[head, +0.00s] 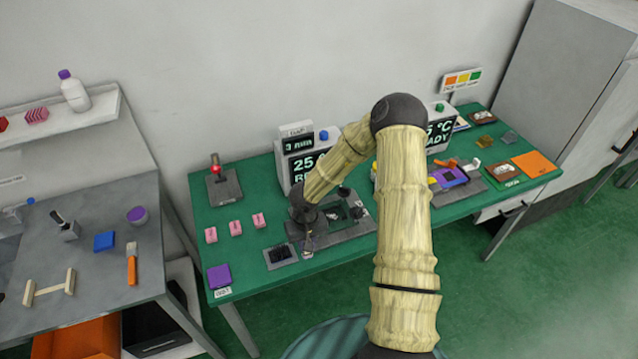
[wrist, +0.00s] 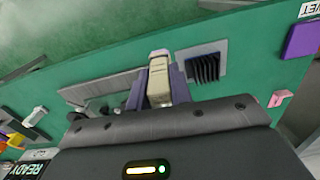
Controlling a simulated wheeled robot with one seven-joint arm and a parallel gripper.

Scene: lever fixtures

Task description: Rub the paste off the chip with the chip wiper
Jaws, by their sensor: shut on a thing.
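My gripper (head: 308,240) hangs above the front left of the grey fixture in the middle of the green table. In the wrist view my gripper (wrist: 158,85) is shut on a pale block, apparently the chip wiper (wrist: 159,66), which sits between the two dark fingers. The fixture (head: 362,229) has a dark opening with a green board (head: 341,226) and a small grey-white patch on it. I cannot tell whether that patch is paste on the chip. My arm hides part of the fixture, and in the wrist view my gripper body covers most of it.
A grey plate with a black finned block (head: 281,254) lies just left of the fixture. Three pink pieces (head: 236,228), a red-knobbed lever (head: 216,170) and a purple pad (head: 219,276) are further left. Display boxes (head: 300,160) stand behind. The front left table top is mostly free.

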